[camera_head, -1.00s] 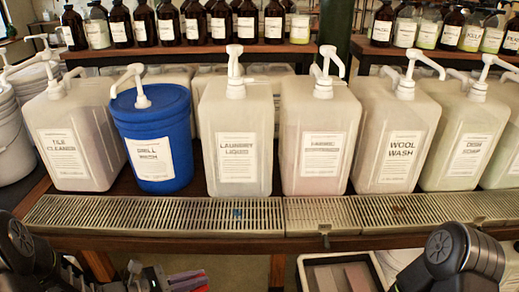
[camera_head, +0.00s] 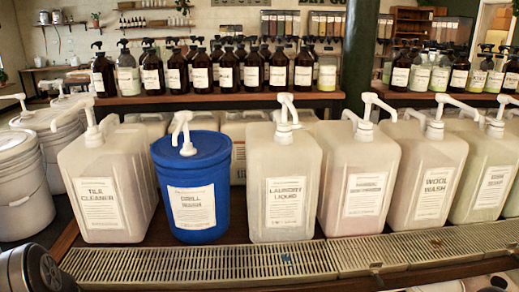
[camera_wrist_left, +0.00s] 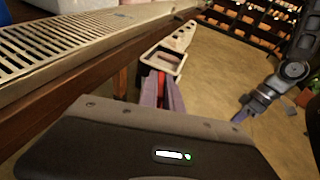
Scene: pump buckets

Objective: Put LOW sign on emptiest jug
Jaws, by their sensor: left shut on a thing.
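In the head view stand pump jugs: Tile Cleaner (camera_head: 140,200), Laundry Liquid (camera_head: 285,172), a pinkish jug (camera_head: 335,165), Wool Wash (camera_head: 450,170) and Dish Soap (camera_head: 470,195). Their liquid levels are hard to tell.
An opaque blue Grill Wash bucket (camera_head: 215,155) stands between two jugs. A metal drip grate (camera_head: 200,265) runs along the front. White buckets (camera_head: 20,190) are at left. A raised shelf of amber bottles (camera_head: 250,70) and a dark green post (camera_head: 357,60) are behind.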

